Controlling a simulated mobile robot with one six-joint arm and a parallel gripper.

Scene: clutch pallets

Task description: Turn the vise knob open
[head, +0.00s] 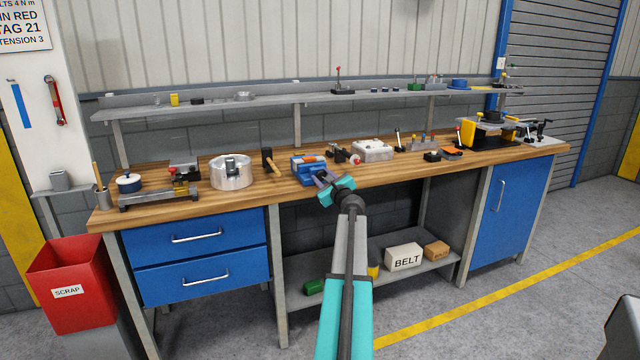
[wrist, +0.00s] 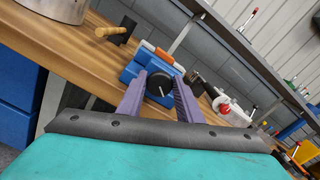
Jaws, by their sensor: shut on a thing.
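The blue vise (head: 305,169) sits on the wooden workbench near its front edge, around the middle. It also shows in the wrist view (wrist: 133,72), with an orange part along its top. The vise's dark round knob (wrist: 159,83) faces my gripper. My gripper (wrist: 160,88) has its two purple fingers on either side of the knob and is shut on it. In the head view my gripper (head: 321,182) reaches the front of the vise, and the knob is hidden there.
A mallet (head: 268,160) and a silver pot-like drum (head: 231,172) stand left of the vise. A red-ended item (head: 355,159) and a pale block (head: 373,150) stand to the right. A shelf (head: 270,101) runs behind. The floor in front is clear.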

